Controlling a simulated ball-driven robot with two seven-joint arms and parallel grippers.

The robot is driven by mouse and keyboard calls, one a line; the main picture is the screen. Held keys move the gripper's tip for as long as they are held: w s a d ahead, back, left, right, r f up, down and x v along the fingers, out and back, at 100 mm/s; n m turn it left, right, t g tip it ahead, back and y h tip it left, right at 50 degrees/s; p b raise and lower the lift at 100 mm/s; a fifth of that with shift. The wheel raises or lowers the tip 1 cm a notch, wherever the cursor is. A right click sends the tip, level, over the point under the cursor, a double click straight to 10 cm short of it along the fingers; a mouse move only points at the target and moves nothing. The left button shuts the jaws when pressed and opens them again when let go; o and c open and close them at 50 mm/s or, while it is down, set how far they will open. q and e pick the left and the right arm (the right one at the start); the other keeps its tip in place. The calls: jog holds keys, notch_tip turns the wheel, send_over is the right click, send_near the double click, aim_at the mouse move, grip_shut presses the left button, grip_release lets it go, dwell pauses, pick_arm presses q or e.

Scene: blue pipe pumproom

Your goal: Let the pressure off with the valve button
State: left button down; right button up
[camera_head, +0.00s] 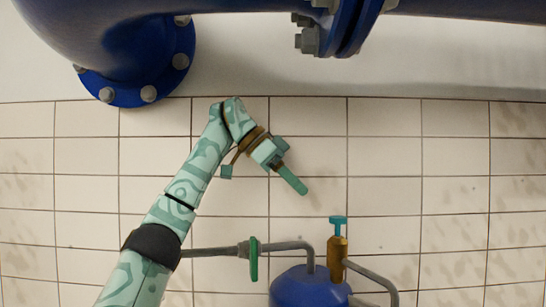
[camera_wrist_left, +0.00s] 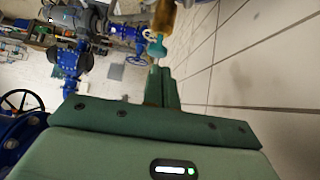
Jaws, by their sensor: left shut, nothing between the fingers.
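The brass valve (camera_head: 337,257) stands upright on the blue vessel (camera_head: 305,288) at lower right of centre in the head view. Its teal button (camera_head: 338,220) is the flat cap on top. My left gripper (camera_head: 303,190) is shut and empty, pointing down and right. Its tips are above and left of the button in the picture, apart from it. In the left wrist view, the shut fingers (camera_wrist_left: 159,72) point up toward the teal button (camera_wrist_left: 157,46), with the brass body (camera_wrist_left: 163,18) behind it. My right gripper is in neither view.
Large blue flanged pipes (camera_head: 125,60) cross the top of the head view. A thin grey pipe (camera_head: 215,252) with a green handle (camera_head: 253,259) runs to the vessel. White wall tiles (camera_head: 455,180) are bare to the right. A handwheel (camera_wrist_left: 18,103) shows in the wrist view.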

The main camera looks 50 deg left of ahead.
pick_arm(q)
jog(key=v, duration=0.7)
jog(key=shift+r, duration=0.25)
jog(key=shift+d, duration=0.1)
jog(key=shift+f, duration=0.1)
dwell(1.8)
